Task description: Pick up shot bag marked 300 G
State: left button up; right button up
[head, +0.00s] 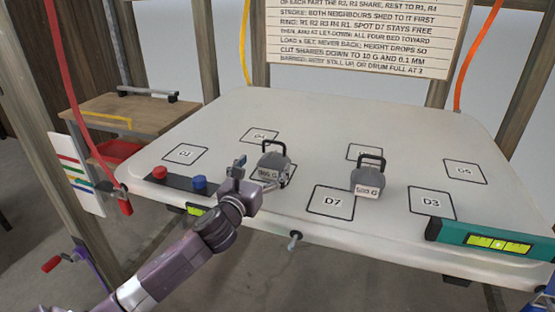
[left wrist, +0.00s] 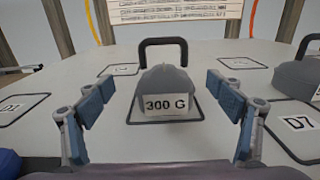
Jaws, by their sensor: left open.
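The grey shot bag marked 300 G (head: 274,162) stands upright on a marked square of the white roof panel (head: 310,120), with its black handle loop on top. In the left wrist view the bag (left wrist: 166,82) is centred, its white label facing me. My left gripper (head: 259,176) is open at the near side of the bag. In the left wrist view its blue-grey fingers (left wrist: 160,88) show to the left and right of the bag, with gaps on both sides. My right gripper is not in view.
A second grey bag (head: 367,176), its label hard to read, stands right of the 300 G bag and shows partly in the left wrist view (left wrist: 300,80). Red and blue buttons (head: 180,178) sit at the front left. A green level (head: 490,240) lies at the right edge. Square D7 (head: 331,200) is empty.

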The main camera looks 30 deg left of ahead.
aim_at(274, 153)
pick_arm(q)
jog(key=shift+w+r, duration=0.25)
jog(key=shift+w, duration=0.05)
jog(key=shift+p+x, duration=0.4)
jog(key=shift+x, duration=0.55)
jog(key=shift+d+x, duration=0.15)
jog(key=shift+x, duration=0.45)
jog(key=shift+d+x, duration=0.15)
jog(key=shift+x, duration=0.5)
jog(key=shift+w+a+f+p, duration=0.1)
jog(key=shift+w+p, duration=0.2)
jog(key=shift+w, duration=0.4)
jog(key=shift+a, duration=0.1)
jog(key=c, duration=1.2)
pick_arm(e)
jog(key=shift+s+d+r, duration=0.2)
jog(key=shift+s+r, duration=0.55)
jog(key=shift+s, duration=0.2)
